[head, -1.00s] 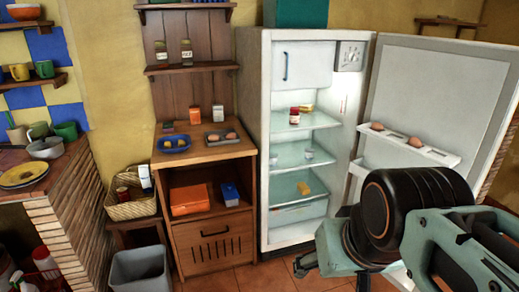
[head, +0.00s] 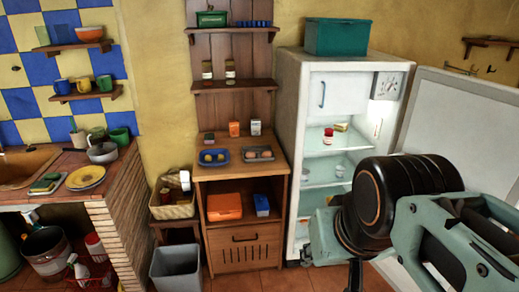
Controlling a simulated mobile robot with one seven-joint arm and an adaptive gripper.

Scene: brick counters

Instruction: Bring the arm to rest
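My arm reaches in from the lower right of the head view, in front of the open fridge. My gripper (head: 318,255) is partly seen at the lower middle, below the black wrist joint. Its fingers are mostly hidden behind my arm or cut off by the lower edge, so I cannot tell whether it is open or shut. No held object shows.
The fridge (head: 318,90) stands open, its door (head: 465,120) swung right behind my arm. A wooden cabinet (head: 240,185) with trays stands to its left. A grey bin (head: 176,268) and a basket (head: 172,210) are further left, beside the brick counter (head: 118,200).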

